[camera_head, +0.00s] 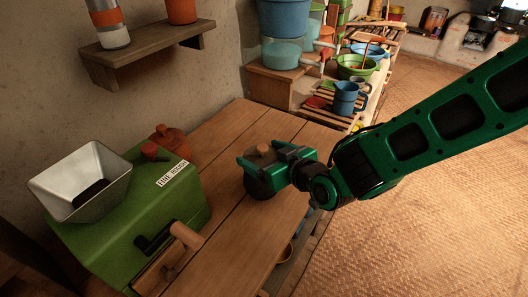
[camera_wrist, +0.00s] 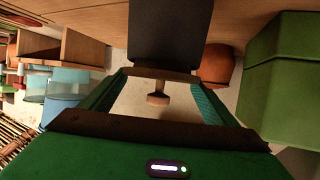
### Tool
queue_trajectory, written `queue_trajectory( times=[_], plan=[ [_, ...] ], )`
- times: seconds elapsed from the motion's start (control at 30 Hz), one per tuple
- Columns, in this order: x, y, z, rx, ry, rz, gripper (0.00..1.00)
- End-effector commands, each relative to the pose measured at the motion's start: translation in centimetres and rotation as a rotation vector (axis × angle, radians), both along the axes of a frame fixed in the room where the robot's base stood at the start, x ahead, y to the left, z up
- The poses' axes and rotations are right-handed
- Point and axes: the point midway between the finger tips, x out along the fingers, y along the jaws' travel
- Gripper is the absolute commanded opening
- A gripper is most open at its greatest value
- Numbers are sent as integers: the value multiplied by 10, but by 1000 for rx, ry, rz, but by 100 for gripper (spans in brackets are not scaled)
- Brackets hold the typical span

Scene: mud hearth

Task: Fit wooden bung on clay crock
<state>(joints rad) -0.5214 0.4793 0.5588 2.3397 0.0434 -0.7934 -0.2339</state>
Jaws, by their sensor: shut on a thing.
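The clay crock (camera_head: 262,188) is dark and stands on the wooden table, partly hidden by my gripper. It also shows as a dark block in the wrist view (camera_wrist: 169,36). The wooden bung (camera_wrist: 158,99) is a flat disc with a knob. Its top shows between my fingers in the head view (camera_head: 263,152). My gripper (camera_head: 257,158) is shut on the bung at the crock's mouth. In the wrist view the bung's disc meets the crock with no clear gap; I cannot tell whether it is seated. Its underside is hidden.
A green grinder (camera_head: 150,200) with a metal hopper (camera_head: 85,180) and crank stands on the table at left. A terracotta pot (camera_head: 172,143) stands behind it. The wooden table (camera_head: 225,235) is bare in front of the crock. A blue mug (camera_head: 346,98) stands on slats beyond.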

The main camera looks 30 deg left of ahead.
Motion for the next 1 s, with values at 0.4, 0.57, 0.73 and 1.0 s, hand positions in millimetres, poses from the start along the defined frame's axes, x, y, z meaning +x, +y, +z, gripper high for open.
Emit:
queue_trajectory(
  times=[0.4, 0.57, 0.73, 1.0],
  plan=[
    [0, 0, 0, 0, 0, 0, 60],
    [0, 0, -2, 0, 0, 0, 60],
    [0, 0, -5, -1, 1, 1, 60],
    [0, 0, -9, 0, 1, 0, 60]
  ],
)
